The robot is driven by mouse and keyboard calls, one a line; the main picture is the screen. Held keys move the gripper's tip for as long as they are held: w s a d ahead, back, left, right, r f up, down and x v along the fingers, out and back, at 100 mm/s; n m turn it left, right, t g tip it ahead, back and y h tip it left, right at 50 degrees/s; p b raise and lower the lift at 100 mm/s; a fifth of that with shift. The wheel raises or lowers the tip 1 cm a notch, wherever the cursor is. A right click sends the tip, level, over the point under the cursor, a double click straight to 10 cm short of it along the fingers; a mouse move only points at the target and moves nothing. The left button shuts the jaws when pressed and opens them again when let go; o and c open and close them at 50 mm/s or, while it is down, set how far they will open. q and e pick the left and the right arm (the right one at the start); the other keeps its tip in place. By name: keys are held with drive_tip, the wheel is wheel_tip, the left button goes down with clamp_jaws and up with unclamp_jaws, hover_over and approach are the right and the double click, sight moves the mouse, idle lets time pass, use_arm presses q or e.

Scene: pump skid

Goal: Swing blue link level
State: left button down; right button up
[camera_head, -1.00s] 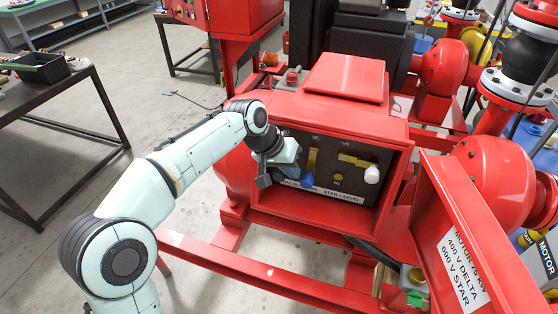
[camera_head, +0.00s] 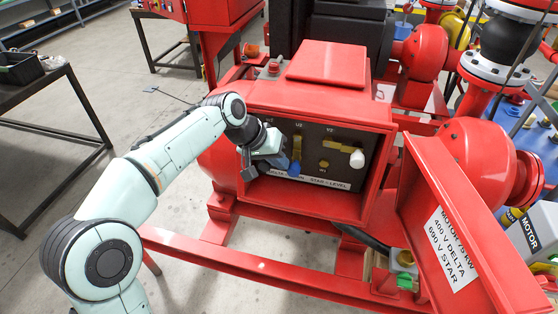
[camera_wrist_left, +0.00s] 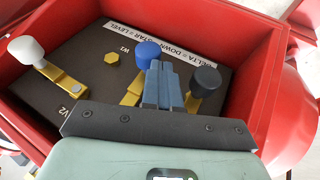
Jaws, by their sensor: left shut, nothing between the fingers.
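The blue link is a brass bar (camera_head: 297,147) hanging down from its stud, with a blue knob (camera_head: 295,168) at its lower end. In the left wrist view the blue knob (camera_wrist_left: 147,52) sits just beyond my fingertips. My left gripper (camera_head: 283,160) is inside the open terminal box, just left of the blue link. It also shows in the left wrist view (camera_wrist_left: 160,72), fingers together and empty, between the blue link and the black-knobbed link (camera_wrist_left: 207,80). Contact with the blue knob cannot be told. The white-knobbed link (camera_head: 340,149) lies level. My right gripper is out of view.
The red box rim (camera_head: 384,165) surrounds the dark panel. A label strip (camera_head: 325,183) runs along the panel's bottom. The open red cover (camera_head: 425,190) stands at the right. A dark table (camera_head: 40,90) stands far left, with bare floor beside it.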

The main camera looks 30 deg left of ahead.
sight(297, 170)
use_arm(q)
drive_tip(key=h+b, duration=0.1)
drive_tip(key=d+f+t+h+b, duration=0.1)
drive_tip(key=h+b, duration=0.1)
drive_tip(key=n+h+b, duration=0.1)
drive_tip(key=b, duration=0.1)
drive_tip(key=shift+w+d+f+h, duration=0.2)
drive_tip(key=shift+d+f+h, duration=0.1)
drive_tip(key=shift+d, duration=0.1)
drive_tip(key=shift+w+d+r+t+b, duration=0.15)
drive_tip(key=shift+d+t+b, duration=0.15)
drive_tip(key=shift+d+b, duration=0.25)
drive_tip(key=shift+w+d+r, duration=0.15)
drive_tip(key=shift+d, duration=0.5)
drive_tip(key=shift+w+d+r+t+h+b, duration=0.15)
drive_tip(key=shift+d+r+h+b, duration=0.1)
drive_tip(key=shift+d+h+b, duration=0.15)
drive_tip(key=shift+w+d+r+t+h+b, duration=0.15)
drive_tip(key=shift+d+r+h+b, duration=0.1)
drive_tip(key=shift+d+h, duration=0.2)
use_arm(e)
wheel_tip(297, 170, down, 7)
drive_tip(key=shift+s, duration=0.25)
use_arm(q)
drive_tip(key=shift+s, duration=0.1)
